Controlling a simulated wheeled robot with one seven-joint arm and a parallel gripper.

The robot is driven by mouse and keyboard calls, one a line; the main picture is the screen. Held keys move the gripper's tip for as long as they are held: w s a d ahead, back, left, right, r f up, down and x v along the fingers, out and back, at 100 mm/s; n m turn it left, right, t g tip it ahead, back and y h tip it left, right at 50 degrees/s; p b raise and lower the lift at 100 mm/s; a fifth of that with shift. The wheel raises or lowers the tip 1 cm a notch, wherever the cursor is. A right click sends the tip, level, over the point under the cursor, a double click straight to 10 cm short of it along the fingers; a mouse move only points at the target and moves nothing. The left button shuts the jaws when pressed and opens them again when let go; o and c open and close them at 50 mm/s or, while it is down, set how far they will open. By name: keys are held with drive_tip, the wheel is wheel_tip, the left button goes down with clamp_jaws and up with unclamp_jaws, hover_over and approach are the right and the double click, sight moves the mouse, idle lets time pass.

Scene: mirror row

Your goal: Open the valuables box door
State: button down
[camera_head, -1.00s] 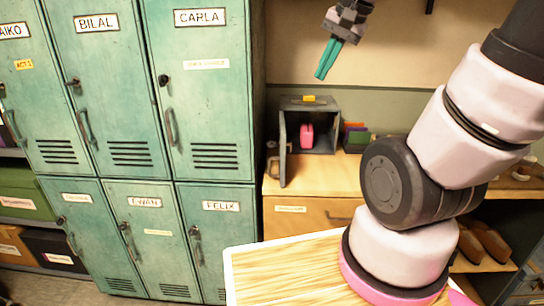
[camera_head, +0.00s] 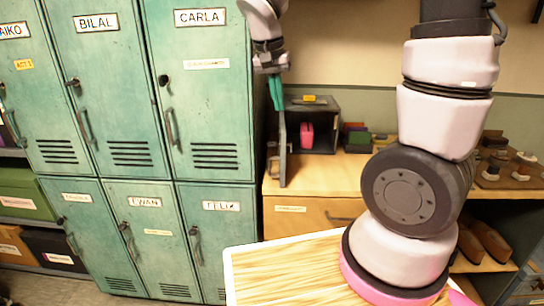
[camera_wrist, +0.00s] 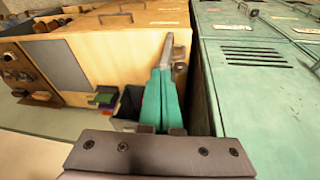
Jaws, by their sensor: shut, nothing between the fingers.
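The valuables box is a dark grey box (camera_head: 322,104) with a yellow label on its top edge. It stands on the wooden cabinet, with a pink object (camera_head: 306,135) inside. Its door (camera_head: 283,172) stands wide open on the left side, swung out towards me. It also shows as a grey panel in the wrist view (camera_wrist: 167,50), with its handle beside it. My gripper (camera_head: 281,140) points down at the door, its green fingers together and empty. In the wrist view the fingers (camera_wrist: 160,95) overlap the door; I cannot tell whether they touch it.
Green lockers (camera_head: 210,100) stand close on the left, leaving a narrow gap beside the door. The wooden cabinet top (camera_head: 330,178) is clear in front of the box. Small coloured items (camera_head: 357,138) stand right of the box. A light wooden surface (camera_head: 285,272) is nearest me.

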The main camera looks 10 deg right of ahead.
sight(283, 153)
drive_tip(key=w+a+f+n+t+h, duration=0.1)
drive_tip(key=w+a+f+h, duration=0.35)
drive_tip(key=a+f, duration=0.6)
drive_tip(key=d+x, duration=0.1)
drive_tip(key=x, duration=0.5)
drive_tip(key=s+d+r+x, duration=0.1)
drive_tip(key=x, duration=0.6)
drive_tip(key=shift+d, duration=0.45)
drive_tip(key=shift+r, duration=0.15)
drive_tip(key=shift+s+d, duration=0.2)
drive_tip(key=shift+d, duration=0.5)
drive_tip(key=shift+s+d, duration=0.15)
drive_tip(key=shift+d, duration=0.6)
drive_tip(key=shift+s+d, duration=0.2)
drive_tip(key=shift+d, duration=0.5)
drive_tip(key=shift+a, duration=0.1)
